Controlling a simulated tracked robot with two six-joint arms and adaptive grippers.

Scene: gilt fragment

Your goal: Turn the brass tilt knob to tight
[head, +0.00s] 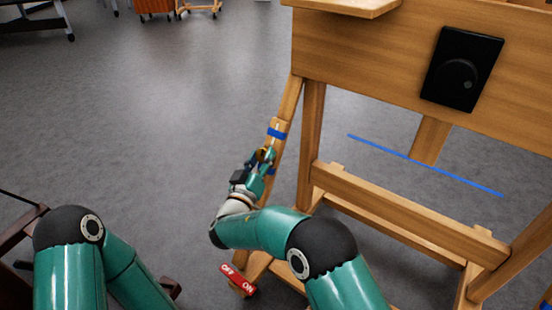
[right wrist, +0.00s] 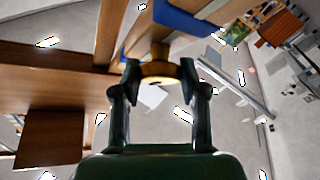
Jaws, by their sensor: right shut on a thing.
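The brass tilt knob (right wrist: 158,70) sits at the side of a slanted wooden leg (head: 288,100), and blue bands mark that leg above and below it. My right gripper (head: 265,158) is at the knob, and its two fingers (right wrist: 158,90) are shut on it from either side in the right wrist view. In the head view the fingers largely hide the knob, and I cannot read its tight or loose marking. My left arm shows at the lower left of the head view, but its gripper is out of view.
The wooden frame (head: 400,50) carries a black plate with a round dial (head: 460,75). A red OFF/ON plate (head: 238,280) is low near my right arm. A lower wooden rail (head: 400,210) crosses at right. A blue line (head: 425,165) shows near the frame. Open grey floor lies left.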

